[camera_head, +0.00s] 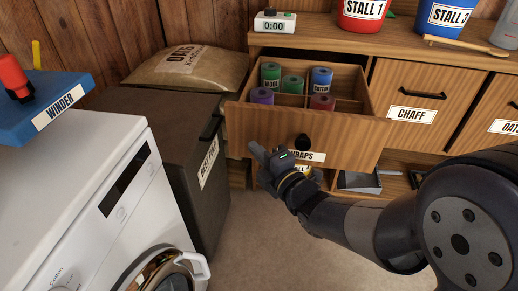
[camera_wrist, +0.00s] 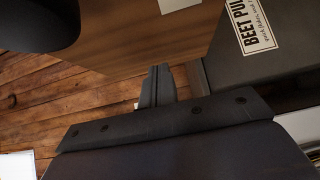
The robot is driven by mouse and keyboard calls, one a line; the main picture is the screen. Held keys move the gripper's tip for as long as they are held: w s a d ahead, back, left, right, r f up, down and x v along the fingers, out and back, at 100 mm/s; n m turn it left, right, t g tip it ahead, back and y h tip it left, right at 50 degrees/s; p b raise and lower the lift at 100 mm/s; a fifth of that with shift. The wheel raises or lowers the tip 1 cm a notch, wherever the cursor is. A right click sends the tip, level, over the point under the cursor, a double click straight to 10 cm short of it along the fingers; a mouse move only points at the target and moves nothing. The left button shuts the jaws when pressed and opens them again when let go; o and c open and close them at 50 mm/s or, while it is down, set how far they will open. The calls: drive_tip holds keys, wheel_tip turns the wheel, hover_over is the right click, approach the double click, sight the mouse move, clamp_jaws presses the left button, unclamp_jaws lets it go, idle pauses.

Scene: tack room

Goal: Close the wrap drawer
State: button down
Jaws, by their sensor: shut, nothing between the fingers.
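The wrap drawer (camera_head: 270,132) stands pulled out of the wooden cabinet, its front labelled WRAPS. Several rolled wraps in green, blue, purple and red lie in its compartments. A dark round knob (camera_head: 302,142) sits on the drawer front. My gripper (camera_head: 257,152) is shut and empty in front of the drawer's lower front, left of the knob; I cannot tell whether it touches the wood. In the wrist view the shut fingers (camera_wrist: 158,85) point toward the wooden drawer front (camera_wrist: 130,42). My gripper covers part of the label.
A dark BEET PULP bin (camera_head: 180,150) stands close at left of the drawer, with a sack (camera_head: 190,68) behind. A white washing machine (camera_head: 90,190) is nearer left. Closed CHAFF drawer (camera_head: 410,105) is at right. A timer (camera_head: 274,21) and buckets stand on top.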

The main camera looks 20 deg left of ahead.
drive_tip(key=shift+w+a, duration=0.15)
drive_tip(key=shift+w, duration=0.5)
